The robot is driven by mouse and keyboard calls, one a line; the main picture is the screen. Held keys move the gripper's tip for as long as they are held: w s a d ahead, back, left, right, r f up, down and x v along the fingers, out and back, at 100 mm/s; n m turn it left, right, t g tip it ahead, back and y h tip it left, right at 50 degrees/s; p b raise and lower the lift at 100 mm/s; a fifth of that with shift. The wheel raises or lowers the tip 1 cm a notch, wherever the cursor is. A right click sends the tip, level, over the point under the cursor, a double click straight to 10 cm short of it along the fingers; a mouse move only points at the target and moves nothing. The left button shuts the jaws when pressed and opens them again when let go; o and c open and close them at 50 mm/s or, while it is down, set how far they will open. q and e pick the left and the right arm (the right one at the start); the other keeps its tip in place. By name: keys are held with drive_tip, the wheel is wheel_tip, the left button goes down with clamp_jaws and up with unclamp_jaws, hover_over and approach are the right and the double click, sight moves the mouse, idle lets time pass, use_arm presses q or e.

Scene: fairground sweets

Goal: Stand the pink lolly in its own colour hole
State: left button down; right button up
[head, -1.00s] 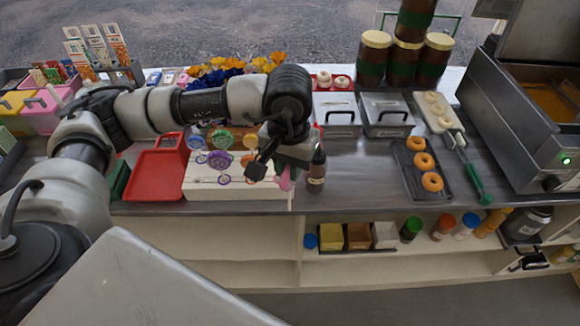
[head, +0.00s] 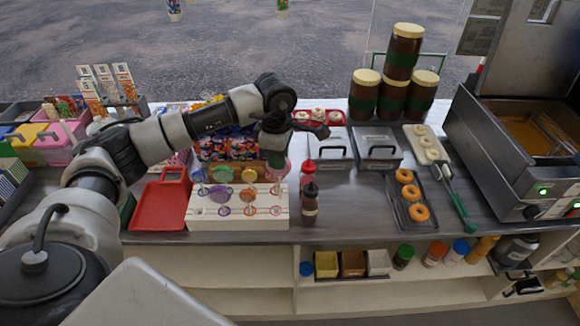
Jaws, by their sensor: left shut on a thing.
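The white lolly stand (head: 240,221) is on the counter, with coloured rings around holes on its top. Several lollies stand in it: a green one (head: 223,174), an orange-yellow one (head: 249,175), a purple one (head: 223,194) and an orange one (head: 248,195). My left gripper (head: 277,153) is above the stand's right end. It is shut on the pink lolly (head: 281,170), which shows just below the fingers at the back right of the stand. The fingers partly hide the lolly, and I cannot tell if its stick touches a hole. My right gripper is not in view.
A brown sauce bottle (head: 310,205) and a red bottle (head: 307,175) stand close to the stand's right end. A red tray (head: 160,205) is on its left. Sweet bags (head: 225,145) lie behind it. Doughnuts (head: 408,192) are further right.

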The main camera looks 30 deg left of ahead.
sight(274, 173)
use_arm(q)
drive_tip(key=shift+w+a+f+n+b, duration=0.15)
drive_tip(key=shift+a+f+n+b, duration=0.3)
drive_tip(key=shift+f, duration=0.6)
drive_tip(key=shift+w+a+f+n+b, duration=0.1)
drive_tip(key=shift+a+f+n+b, duration=0.1)
drive_tip(key=shift+f+n+b, duration=0.6)
drive_tip(key=shift+w+a+f+n+b, duration=0.15)
drive_tip(key=shift+a+f+n+b, duration=0.15)
drive_tip(key=shift+f, duration=1)
drive_tip(key=shift+f, duration=0.1)
drive_tip(key=shift+f+b, duration=0.25)
drive_tip(key=shift+b, duration=0.3)
